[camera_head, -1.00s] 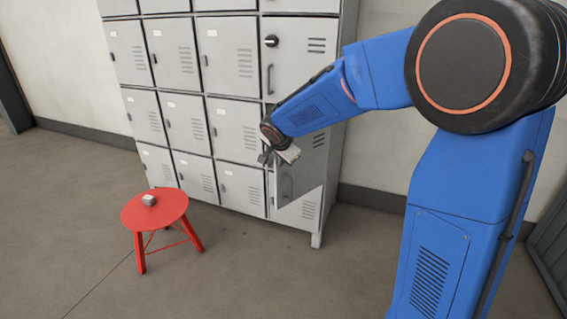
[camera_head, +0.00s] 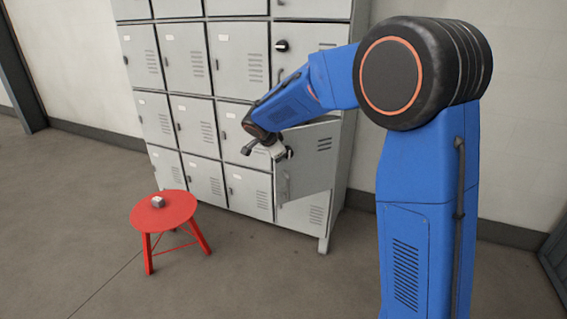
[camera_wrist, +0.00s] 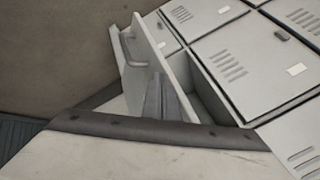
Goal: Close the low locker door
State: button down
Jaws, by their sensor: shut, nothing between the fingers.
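The low locker door (camera_head: 312,170) is grey, with vents, a dark round knob (camera_head: 289,153) and a bar handle (camera_head: 287,187). It stands partly open at the right end of the locker bank, its free edge swung outward. In the wrist view the door (camera_wrist: 146,42) shows from above at an angle, with a dark gap into the locker beside it. My gripper (camera_head: 248,150) is shut and empty, to the left of the door near its free edge. In the wrist view its dark fingers (camera_wrist: 162,98) overlap the door; I cannot tell if they touch.
Grey lockers (camera_head: 186,58) fill the wall, the others shown being shut. A red stool (camera_head: 165,211) with a small grey block (camera_head: 158,201) on it stands on the floor to the left. The floor in front of the lockers is otherwise clear.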

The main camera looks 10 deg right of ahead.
jog(key=w+m+g+h, duration=0.2)
jog(key=w+m, duration=0.4)
jog(key=w, duration=1.6)
jog(key=shift+d+m+g+h, duration=0.4)
jog(key=shift+h, duration=0.2)
jog(key=shift+s, duration=0.15)
